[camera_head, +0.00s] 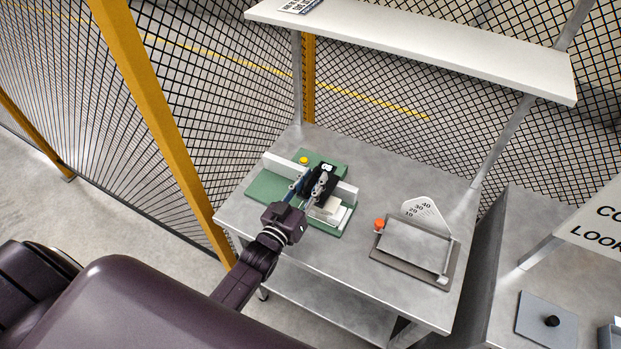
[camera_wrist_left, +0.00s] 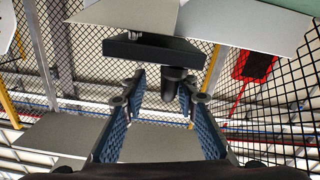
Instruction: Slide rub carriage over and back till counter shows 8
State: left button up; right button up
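The rub tester has a green base (camera_head: 268,189) and stands on the grey table. Its dark carriage (camera_head: 318,184) sits mid-way along the pale rail. The counter (camera_head: 327,166) has a small white display behind the carriage; its digits are too small to read. My left gripper (camera_head: 306,190) is at the carriage, reaching in from the front. In the left wrist view its blue fingers (camera_wrist_left: 160,98) are apart. A dark round knob (camera_wrist_left: 175,84) under a black block (camera_wrist_left: 152,48) shows between the fingertips, nearer one finger; I cannot tell whether they touch. My right gripper is out of view.
A yellow button (camera_head: 304,160) is on the green base. A tray-like device with an orange knob (camera_head: 379,224) and a numbered scale (camera_head: 425,212) is to the right. A pale shelf (camera_head: 420,48) spans above. Mesh fencing (camera_head: 230,90) stands behind and left.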

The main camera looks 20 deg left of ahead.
pick_arm(q)
jog(key=shift+a, duration=0.1)
jog(key=shift+s+a, duration=0.1)
jog(key=shift+s, duration=0.25)
jog(key=s, duration=1.1)
jog(key=shift+s+a, duration=0.15)
jog(key=shift+a, duration=0.15)
